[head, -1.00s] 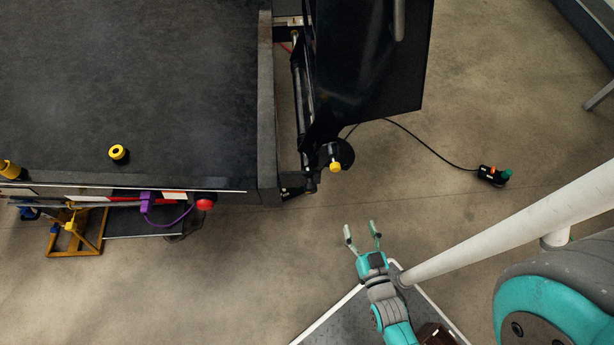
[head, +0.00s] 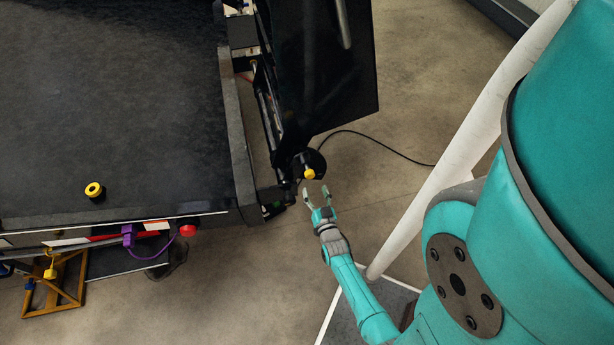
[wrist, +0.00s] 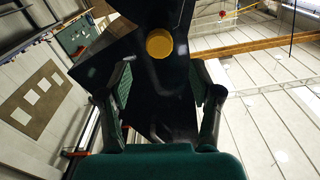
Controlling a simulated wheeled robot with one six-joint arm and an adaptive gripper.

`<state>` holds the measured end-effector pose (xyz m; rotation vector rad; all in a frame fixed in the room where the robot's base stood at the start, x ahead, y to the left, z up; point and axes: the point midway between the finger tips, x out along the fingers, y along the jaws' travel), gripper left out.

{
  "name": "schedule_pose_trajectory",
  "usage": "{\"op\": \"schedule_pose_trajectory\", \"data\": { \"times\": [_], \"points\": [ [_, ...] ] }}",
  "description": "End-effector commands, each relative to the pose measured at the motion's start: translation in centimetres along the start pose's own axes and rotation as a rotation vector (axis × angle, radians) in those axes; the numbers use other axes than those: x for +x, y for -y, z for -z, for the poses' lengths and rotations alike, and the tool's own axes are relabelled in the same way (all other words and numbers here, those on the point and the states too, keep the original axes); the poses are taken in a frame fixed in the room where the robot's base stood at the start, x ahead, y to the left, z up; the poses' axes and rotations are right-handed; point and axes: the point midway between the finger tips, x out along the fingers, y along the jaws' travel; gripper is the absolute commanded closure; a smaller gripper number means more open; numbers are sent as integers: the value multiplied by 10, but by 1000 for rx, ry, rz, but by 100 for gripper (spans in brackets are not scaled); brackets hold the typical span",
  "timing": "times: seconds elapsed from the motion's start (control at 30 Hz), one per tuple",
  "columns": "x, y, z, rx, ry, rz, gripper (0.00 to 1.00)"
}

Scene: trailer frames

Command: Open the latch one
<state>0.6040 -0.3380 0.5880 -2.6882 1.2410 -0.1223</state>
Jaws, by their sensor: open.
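A yellow-capped latch (head: 309,173) sits at the lower corner of the black upright panel at the trailer's end. In the wrist view its round yellow cap (wrist: 159,43) shows ahead, above the space between the fingers. My gripper (head: 315,194) is open and empty, just below the latch in the head view and apart from it. In the wrist view its two fingers (wrist: 160,95) stand wide on either side. The latch's body behind the cap is dark and hard to make out.
The trailer's dark bed (head: 110,110) fills the left, with a yellow ring-shaped knob (head: 94,190) on it. A red knob (head: 188,231) and a purple part (head: 128,236) are along its side. A black cable (head: 390,150) runs over the floor.

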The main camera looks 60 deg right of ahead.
Motion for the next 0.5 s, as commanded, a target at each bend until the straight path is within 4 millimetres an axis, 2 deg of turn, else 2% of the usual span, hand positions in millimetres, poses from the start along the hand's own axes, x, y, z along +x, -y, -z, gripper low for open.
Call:
{"op": "schedule_pose_trajectory", "data": {
  "times": [0.03, 0.2, 0.5],
  "points": [
    [11, 0, 1, 0, -3, 0, 36],
    [42, 0, 1, -1, -3, 1, 36],
    [75, 0, 0, 0, 0, 0, 36]
  ]
}}
